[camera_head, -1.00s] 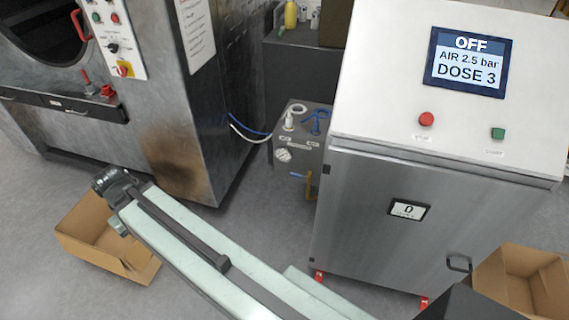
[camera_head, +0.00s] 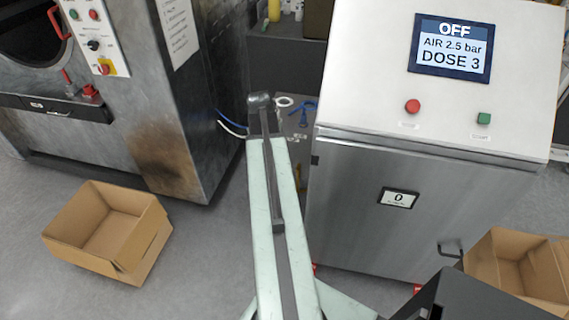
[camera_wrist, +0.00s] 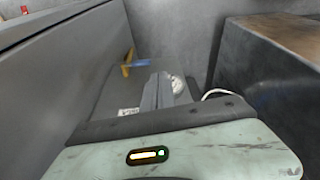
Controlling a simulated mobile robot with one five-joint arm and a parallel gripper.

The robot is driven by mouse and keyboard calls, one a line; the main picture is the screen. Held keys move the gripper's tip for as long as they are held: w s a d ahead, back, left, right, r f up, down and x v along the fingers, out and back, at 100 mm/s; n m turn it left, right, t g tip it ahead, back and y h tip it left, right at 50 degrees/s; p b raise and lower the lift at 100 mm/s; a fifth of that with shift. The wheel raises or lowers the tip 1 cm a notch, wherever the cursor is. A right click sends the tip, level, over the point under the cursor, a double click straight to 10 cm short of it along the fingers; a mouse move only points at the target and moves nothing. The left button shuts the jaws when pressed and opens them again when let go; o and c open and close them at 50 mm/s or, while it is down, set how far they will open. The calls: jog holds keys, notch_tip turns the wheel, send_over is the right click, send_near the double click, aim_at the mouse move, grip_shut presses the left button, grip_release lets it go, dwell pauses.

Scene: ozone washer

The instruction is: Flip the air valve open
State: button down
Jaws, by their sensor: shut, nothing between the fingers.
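The grey air box (camera_head: 296,150) stands between the washer and the steel cabinet, mostly hidden behind my arm in the head view. In the wrist view, a yellow fitting with a short blue-grey piece (camera_wrist: 130,66) shows on the box face; it looks like the air valve, and its exact lever position is unclear. In the head view only a sliver of yellow shows beside my arm. My gripper (camera_wrist: 161,80) is shut and empty in the wrist view, pointing at the box, with the valve to its left and apart from it. A round white gauge (camera_wrist: 178,86) is partly behind the fingers.
The steel cabinet (camera_head: 415,225) stands close on the right of my arm, with an OFF screen (camera_head: 451,47) on top. The washer (camera_head: 160,110) is on the left. Open cardboard boxes (camera_head: 65,243) lie on the floor left and right. White and blue hoses (camera_head: 232,124) run between machines.

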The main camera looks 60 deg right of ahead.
jog(key=shift+m, duration=0.5)
jog(key=s+d, duration=0.3)
jog(key=d, duration=0.1)
jog(key=shift+s, duration=0.25)
jog(key=s+b+x, duration=0.1)
jog(key=b+x, duration=1.2)
jog(key=shift+w+a+f+b, duration=0.25)
jog(key=shift+w+f+b, duration=0.05)
jog(key=shift+f, duration=0.2)
